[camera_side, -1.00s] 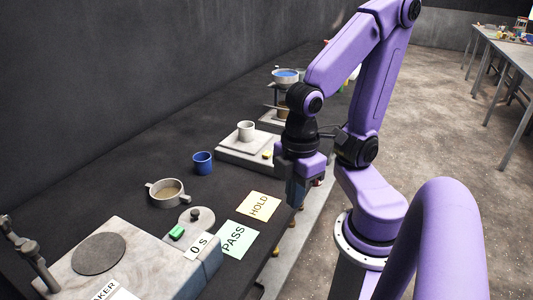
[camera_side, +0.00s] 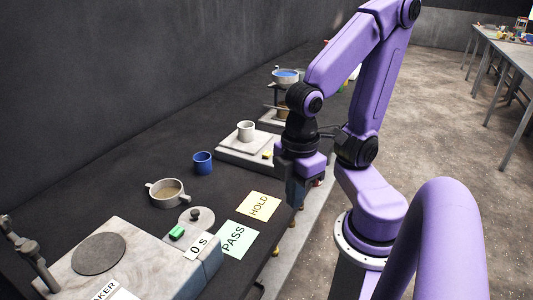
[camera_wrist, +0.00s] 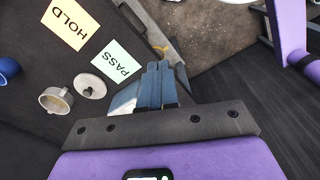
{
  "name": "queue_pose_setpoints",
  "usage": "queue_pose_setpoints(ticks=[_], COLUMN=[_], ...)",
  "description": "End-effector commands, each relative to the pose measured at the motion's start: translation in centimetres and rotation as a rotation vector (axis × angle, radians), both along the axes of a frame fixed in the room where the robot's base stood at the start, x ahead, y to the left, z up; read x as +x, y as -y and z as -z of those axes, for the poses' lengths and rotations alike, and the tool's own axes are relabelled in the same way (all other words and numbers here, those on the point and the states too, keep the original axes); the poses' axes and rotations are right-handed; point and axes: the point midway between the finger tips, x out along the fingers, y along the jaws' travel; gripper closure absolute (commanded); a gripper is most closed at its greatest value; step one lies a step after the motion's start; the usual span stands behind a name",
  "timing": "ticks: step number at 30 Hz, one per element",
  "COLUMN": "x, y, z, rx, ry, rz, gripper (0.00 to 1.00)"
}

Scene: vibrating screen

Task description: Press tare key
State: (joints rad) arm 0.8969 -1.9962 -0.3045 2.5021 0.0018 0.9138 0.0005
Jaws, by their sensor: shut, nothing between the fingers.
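A pale scale (camera_side: 238,156) stands on the dark bench in the side view, with a white cup (camera_side: 246,130) on its plate. A small yellow key (camera_side: 267,154) sits on the scale's right side; I take it for the tare key, but no label is readable. My gripper (camera_side: 297,203) points down near the bench's front edge, right of and nearer than the scale, apart from it. In the wrist view its blue fingers (camera_wrist: 157,68) are together with nothing between them. The scale does not show in the wrist view.
The shaker (camera_side: 145,255) with a green button (camera_side: 177,232) stands at the near left. A blue cup (camera_side: 202,163), a two-handled bowl (camera_side: 167,194), a knobbed lid (camera_side: 197,217), a HOLD card (camera_side: 259,206) and a PASS card (camera_side: 236,239) lie between it and the scale.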

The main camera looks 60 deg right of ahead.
Motion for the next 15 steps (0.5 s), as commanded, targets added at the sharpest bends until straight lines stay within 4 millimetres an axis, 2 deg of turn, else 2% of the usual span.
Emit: queue_pose_setpoints(ticks=[8,15], x=[0.1,1.7], y=[0.0,0.3], z=[0.0,0.1], rx=[0.0,0.002], ry=[-0.002,-0.057], rz=[0.009,0.177], gripper=[1.0,1.0])
